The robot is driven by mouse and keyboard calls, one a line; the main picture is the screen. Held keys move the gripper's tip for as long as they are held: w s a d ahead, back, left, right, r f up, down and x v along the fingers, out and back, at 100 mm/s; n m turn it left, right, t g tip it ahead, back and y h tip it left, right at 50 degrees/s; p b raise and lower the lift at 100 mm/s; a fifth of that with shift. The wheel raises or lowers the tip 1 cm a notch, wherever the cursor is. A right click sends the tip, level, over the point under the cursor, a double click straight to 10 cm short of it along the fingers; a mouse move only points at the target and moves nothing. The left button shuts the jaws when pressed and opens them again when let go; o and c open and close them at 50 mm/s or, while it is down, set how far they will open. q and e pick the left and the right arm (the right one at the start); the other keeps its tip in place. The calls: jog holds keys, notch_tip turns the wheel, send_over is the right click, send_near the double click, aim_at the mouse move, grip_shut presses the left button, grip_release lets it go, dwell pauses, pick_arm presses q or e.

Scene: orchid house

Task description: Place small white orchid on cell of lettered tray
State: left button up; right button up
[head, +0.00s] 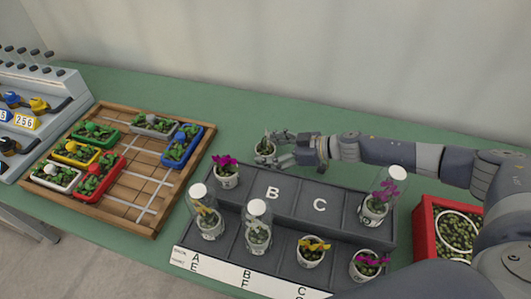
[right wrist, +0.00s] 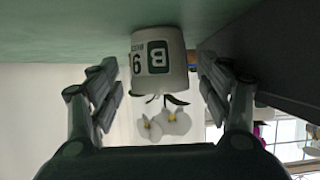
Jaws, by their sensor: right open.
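The small white orchid (head: 265,149) stands in a pale pot on the green table, just behind the lettered tray. In the right wrist view, which is upside down, its pot (right wrist: 158,62) carries a green label with a B, and white blooms (right wrist: 168,124) with yellow centres show. My right gripper (head: 281,150) is open, its fingers on either side of the pot with gaps visible. The lettered tray (head: 296,186) is dark grey; its back-row cells B (head: 273,193) and C (head: 320,204) are empty. My left gripper is not in view.
On the tray are a magenta orchid (head: 226,171) at back left and a domed purple one (head: 380,200) at back right. Several pots fill the front row, two under clear domes. A wooden board (head: 132,202) with planters lies left, a red box (head: 426,225) right.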

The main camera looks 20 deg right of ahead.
jog(key=shift+w+a+f, duration=0.25)
jog(key=shift+w+a, duration=0.2)
jog(key=shift+a, duration=0.1)
jog(key=c, duration=1.2)
jog(key=shift+c, duration=0.7)
jog(key=shift+r, duration=0.15)
